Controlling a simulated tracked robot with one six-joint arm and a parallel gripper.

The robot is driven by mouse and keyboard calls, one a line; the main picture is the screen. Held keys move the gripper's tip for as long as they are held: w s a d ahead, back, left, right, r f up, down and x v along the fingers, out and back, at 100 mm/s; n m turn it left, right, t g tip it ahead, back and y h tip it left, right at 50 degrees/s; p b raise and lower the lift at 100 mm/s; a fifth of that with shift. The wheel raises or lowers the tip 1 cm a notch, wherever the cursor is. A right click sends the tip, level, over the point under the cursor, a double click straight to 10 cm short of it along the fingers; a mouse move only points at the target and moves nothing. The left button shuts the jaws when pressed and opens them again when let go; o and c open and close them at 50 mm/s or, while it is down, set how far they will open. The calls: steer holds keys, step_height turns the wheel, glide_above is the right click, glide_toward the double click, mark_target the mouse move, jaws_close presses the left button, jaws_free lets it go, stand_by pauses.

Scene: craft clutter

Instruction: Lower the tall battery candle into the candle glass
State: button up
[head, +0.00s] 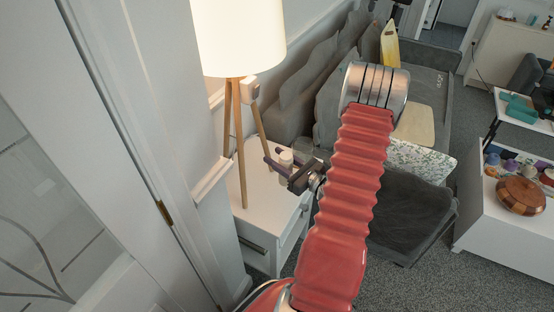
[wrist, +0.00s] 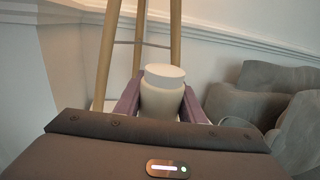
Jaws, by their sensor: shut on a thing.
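My gripper (head: 275,164) is above the white side table (head: 262,217), beside the wooden legs of a lamp. Its purple fingers are shut on a pale cylinder (head: 286,158). In the wrist view the cylinder (wrist: 162,98) stands upright between the fingers and has a lid-like round top above a slight neck. It looks more like a small jar than a plain candle, and I cannot tell which it is. Its lower end is hidden behind my gripper's body.
The lit tripod lamp (head: 238,40) stands on the side table, its legs close to my gripper. A grey sofa (head: 300,100) with cushions is behind. At right a white table (head: 500,235) carries a wooden bowl (head: 521,196) and several small coloured things. Grey carpet lies between.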

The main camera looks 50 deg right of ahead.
steer(key=w+d+r, duration=0.1)
steer(key=w+d, duration=0.1)
steer(key=d, duration=0.7)
steer(key=w+d+r, duration=0.2)
steer(key=w+d, duration=0.1)
steer(key=d, duration=0.7)
steer(key=shift+w, duration=0.15)
steer(key=shift+w+d, duration=0.1)
steer(key=shift+w, duration=1)
steer(key=shift+f, duration=0.15)
stand_by(0.4)
steer(key=shift+f, duration=2.95)
steer(key=shift+f, duration=1)
stand_by(0.3)
